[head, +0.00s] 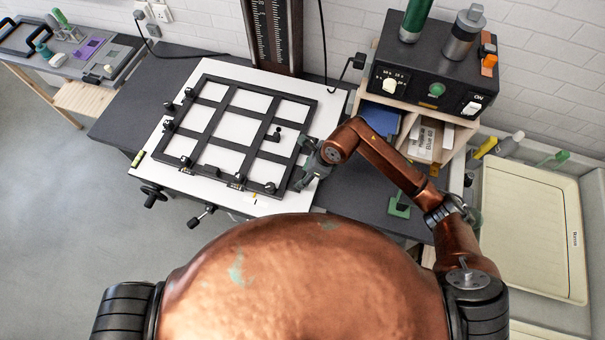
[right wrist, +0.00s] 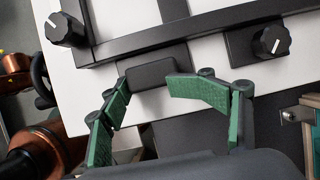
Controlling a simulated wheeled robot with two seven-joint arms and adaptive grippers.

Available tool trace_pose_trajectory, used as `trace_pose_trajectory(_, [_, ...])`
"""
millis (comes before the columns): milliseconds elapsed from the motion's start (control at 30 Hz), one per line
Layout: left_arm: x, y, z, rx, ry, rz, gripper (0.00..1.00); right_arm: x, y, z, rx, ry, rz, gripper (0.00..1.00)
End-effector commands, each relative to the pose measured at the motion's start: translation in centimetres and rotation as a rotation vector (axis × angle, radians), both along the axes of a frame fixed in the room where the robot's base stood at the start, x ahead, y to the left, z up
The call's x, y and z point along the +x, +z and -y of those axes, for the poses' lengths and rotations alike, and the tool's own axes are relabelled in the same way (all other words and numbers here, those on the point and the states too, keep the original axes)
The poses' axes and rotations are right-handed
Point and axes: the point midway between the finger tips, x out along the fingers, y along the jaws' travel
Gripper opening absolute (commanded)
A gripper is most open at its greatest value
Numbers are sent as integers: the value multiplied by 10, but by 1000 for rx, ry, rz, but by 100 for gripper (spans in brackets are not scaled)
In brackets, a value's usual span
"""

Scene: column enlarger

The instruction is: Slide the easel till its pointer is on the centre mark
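The easel (head: 213,119), a black frame with a grid of bars, lies on a white baseboard (head: 146,171). Small black knobs and clips sit along its bars. My right gripper (head: 311,165) is at the easel's right edge. In the right wrist view its green-padded fingers (right wrist: 150,84) are spread, with the tips close to a black tab (right wrist: 152,73) on the easel's edge (right wrist: 205,40). The right finger overlaps part of the tab; contact is unclear. A small yellow mark (head: 254,198) shows near the board's front edge. I cannot make out the pointer or the centre mark. My left gripper is not in view.
A dark column with a scale (head: 273,35) stands behind the easel. A black control box (head: 437,75) on a wooden shelf is at the right, with a cream sink (head: 535,235) beyond. Black clamp knobs (head: 153,196) stick out at the front left. A yellow-green level (head: 138,159) lies on the board.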

Motion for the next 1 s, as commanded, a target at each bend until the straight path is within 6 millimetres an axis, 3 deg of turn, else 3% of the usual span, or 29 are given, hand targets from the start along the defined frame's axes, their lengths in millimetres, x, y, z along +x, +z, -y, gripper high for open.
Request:
trace_pose_trajectory(533, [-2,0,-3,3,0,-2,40,-5,5,1,2,7,-6,61])
trace_pose_trajectory(1000, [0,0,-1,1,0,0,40,-14,88,33,0,5,-1,61])
